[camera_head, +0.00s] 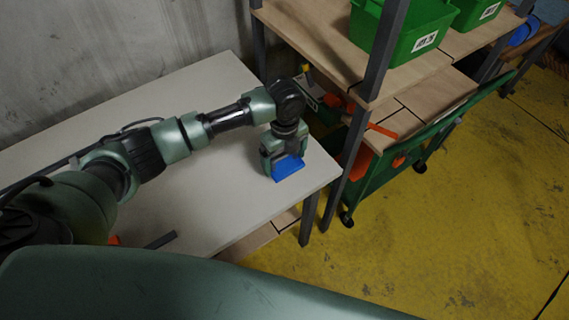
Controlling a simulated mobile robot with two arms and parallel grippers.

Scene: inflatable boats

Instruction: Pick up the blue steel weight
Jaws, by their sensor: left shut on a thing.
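The blue steel weight (287,168) is a small bright blue block near the right end of the white table (215,210). My left gripper (284,160) points down over it and is shut on it. The gripper hides the weight's upper part. I cannot tell whether the weight touches the tabletop or is just above it. My right gripper does not show.
A shelf unit with dark posts (368,95) stands close to the table's right end. Green bins (405,35) sit on its upper board. A green cart (372,183) is beside it. Yellow floor (440,230) is open at the right.

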